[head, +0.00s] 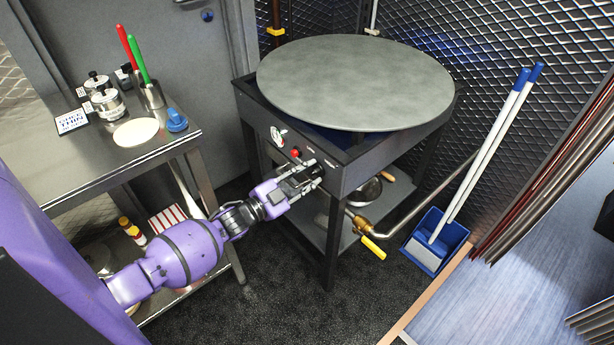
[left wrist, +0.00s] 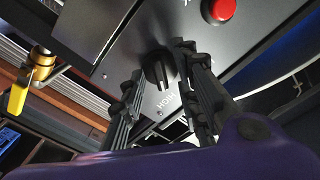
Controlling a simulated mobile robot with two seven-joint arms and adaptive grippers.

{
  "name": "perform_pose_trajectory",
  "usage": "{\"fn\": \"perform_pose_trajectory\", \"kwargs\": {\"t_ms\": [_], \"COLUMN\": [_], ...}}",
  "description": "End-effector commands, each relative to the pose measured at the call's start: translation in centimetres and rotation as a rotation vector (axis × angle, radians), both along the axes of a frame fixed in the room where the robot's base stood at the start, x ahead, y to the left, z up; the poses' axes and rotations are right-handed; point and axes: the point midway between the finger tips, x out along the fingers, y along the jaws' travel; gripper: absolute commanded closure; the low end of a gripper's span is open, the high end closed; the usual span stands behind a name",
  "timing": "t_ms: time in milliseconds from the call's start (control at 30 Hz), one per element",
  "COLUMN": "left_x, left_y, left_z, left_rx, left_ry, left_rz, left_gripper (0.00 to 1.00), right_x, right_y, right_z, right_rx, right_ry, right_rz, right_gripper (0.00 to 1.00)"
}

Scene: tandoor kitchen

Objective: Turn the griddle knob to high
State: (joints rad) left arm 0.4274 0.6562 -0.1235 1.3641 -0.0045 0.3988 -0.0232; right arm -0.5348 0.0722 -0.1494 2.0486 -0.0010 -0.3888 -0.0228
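The griddle is a large round grey plate (head: 355,82) on a dark stand with a black front panel (left wrist: 110,45). Its black knob (left wrist: 158,70) shows in the left wrist view, with a light mark pointing down the picture towards the printed word HIGH (left wrist: 166,101). In the head view the knob is mostly hidden by my gripper. My left gripper (head: 312,172) is at the panel, its fingers apart on either side of the knob (left wrist: 158,74). The right finger appears close to the knob; I cannot tell whether it touches. My right gripper is not in view.
A red button (head: 295,153) is on the panel beside the knob. A pipe with a yellow-handled valve (head: 372,247) sticks out below. A steel table (head: 165,150) with pots stands left. A blue dustpan (head: 437,240) with white-handled tools stands right. The floor in front is clear.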

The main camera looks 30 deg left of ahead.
Motion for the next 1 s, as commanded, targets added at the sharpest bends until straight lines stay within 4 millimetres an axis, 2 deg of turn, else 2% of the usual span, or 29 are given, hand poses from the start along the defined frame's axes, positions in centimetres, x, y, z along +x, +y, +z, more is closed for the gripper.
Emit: {"fn": "perform_pose_trajectory", "kwargs": {"t_ms": [167, 400, 600, 800, 1000], "left_x": [-1.7, -6.6, -9.9, -11.2, -11.3], "left_y": [0.6, 2.3, 3.5, 3.9, 3.9], "left_z": [-0.2, -0.1, -0.1, 0.0, 0.0], "left_rx": [0.001, 0.001, 0.001, 0.000, 0.001], "left_ry": [0.003, 0.004, 0.002, 0.000, 0.000], "left_rz": [0.001, 0.002, 0.002, 0.000, 0.000], "left_gripper": [0.70, 0.70, 0.70, 0.70, 0.70], "right_x": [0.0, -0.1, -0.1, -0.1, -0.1], "right_y": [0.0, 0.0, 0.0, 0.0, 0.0], "right_z": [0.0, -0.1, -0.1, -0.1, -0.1], "right_rx": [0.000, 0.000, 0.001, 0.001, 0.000], "right_ry": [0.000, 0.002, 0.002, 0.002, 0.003], "right_rz": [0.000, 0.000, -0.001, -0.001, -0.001], "right_gripper": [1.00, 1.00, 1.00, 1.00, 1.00]}}
